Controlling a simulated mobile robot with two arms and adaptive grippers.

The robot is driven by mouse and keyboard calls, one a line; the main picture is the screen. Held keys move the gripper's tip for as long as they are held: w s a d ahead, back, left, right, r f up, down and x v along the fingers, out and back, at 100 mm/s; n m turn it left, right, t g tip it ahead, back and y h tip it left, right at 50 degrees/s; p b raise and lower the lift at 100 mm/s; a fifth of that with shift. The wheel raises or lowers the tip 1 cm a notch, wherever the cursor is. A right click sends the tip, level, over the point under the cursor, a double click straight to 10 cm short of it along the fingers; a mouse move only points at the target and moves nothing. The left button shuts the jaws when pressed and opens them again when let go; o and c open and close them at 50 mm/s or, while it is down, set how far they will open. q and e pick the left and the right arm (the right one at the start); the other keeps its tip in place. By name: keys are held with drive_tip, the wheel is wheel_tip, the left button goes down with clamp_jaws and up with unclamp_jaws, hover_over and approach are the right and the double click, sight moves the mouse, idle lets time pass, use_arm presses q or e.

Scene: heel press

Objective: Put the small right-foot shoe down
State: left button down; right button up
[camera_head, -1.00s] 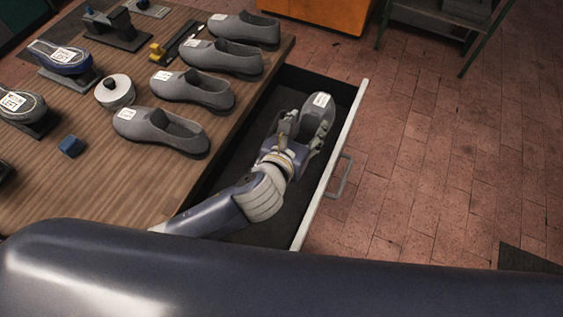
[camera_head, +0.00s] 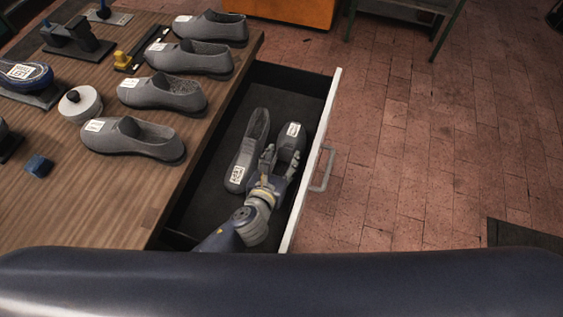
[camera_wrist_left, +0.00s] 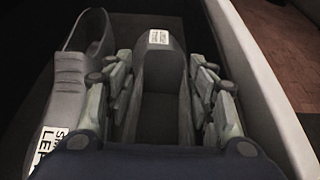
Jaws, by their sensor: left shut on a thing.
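The small right-foot shoe (camera_head: 291,146) is grey with a white label and lies lengthwise in the drawer, close to its white front. My left gripper (camera_head: 280,163) is shut on it. In the left wrist view the shoe (camera_wrist_left: 160,70) is between my fingers (camera_wrist_left: 160,95), its label at the far end. Its near part is hidden by the gripper. Whether its sole touches the drawer floor I cannot tell. A second grey shoe (camera_head: 245,150) lies just left of it; its label in the left wrist view (camera_wrist_left: 65,100) reads "LEFT". My right gripper is not in view.
The open drawer (camera_head: 196,200) has dark walls and a white front with a handle (camera_head: 323,170). The drawer's far end is clear.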

use_arm(q)
drive_tip(key=shift+d+f, duration=0.1)
drive_tip(key=shift+f, duration=0.65)
drive_tip(key=shift+f, duration=0.1)
drive_tip(key=c, duration=1)
unclamp_jaws()
drive_tip(key=shift+f, duration=0.1)
drive_tip(key=shift+r, duration=0.3)
drive_tip(key=shift+p+v, duration=2.1)
drive_tip(key=shift+v, duration=3.9)
drive_tip(key=shift+f, duration=0.1)
